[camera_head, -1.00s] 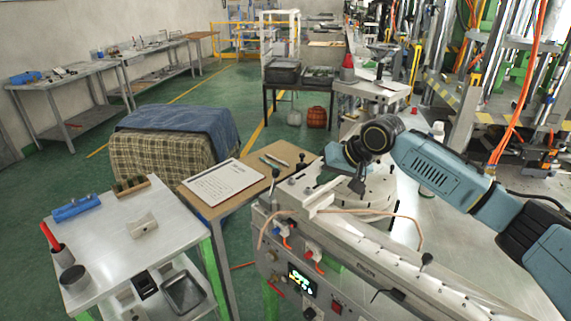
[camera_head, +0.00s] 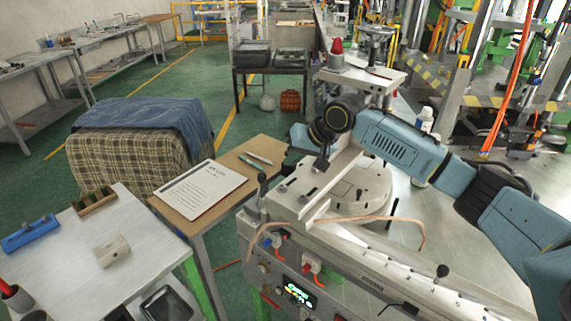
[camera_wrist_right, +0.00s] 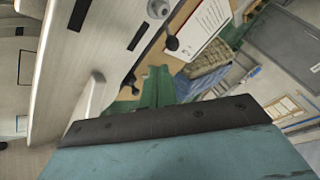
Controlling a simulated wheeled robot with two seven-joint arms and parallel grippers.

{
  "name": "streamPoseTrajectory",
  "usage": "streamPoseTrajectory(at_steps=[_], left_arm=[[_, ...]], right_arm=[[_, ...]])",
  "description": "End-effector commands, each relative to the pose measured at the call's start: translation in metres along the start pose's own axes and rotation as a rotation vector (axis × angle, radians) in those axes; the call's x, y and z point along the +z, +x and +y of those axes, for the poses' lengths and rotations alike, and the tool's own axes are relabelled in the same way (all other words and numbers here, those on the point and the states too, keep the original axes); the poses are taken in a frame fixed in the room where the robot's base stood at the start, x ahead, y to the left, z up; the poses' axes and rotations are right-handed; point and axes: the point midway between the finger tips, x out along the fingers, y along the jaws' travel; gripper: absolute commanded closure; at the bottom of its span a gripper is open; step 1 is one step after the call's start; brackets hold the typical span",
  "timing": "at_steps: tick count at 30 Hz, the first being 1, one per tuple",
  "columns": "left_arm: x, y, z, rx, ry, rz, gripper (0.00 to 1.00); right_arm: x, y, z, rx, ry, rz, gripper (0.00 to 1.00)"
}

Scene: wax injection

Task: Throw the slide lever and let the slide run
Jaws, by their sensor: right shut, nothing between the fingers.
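The injection machine has a long metal slide bed (camera_head: 375,245). A black-knobbed lever (camera_head: 263,178) stands upright at its far left end, and I cannot tell for certain that it is the slide lever. A dark round knob (camera_wrist_right: 172,43) shows beyond the metal top in the right wrist view. My right gripper (camera_head: 321,165) is shut and empty, above the far end of the bed, right of the lever and apart from it. Its fingertips are small and dark in the head view. My left gripper is not in view.
A copper-coloured tube (camera_head: 345,219) arches over the bed. Another black knob (camera_head: 442,270) stands nearer on the bed. A round metal plate (camera_head: 362,190) lies behind. A wooden table with a paper sheet (camera_head: 200,188) and a metal bench (camera_head: 75,255) stand left.

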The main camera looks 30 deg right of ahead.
Motion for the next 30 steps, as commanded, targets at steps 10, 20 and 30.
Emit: streamPoseTrajectory(at_steps=[10,20,30], left_arm=[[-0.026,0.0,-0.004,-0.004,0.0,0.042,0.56],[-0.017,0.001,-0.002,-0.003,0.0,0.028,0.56],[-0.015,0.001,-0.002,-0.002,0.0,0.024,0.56]], right_arm=[[0.001,0.063,-0.001,0.0,0.001,-0.002,1.0],[0.0,0.087,0.0,0.0,0.0,0.0,1.0],[0.0,0.088,-0.001,0.0,-0.002,0.0,1.0]])
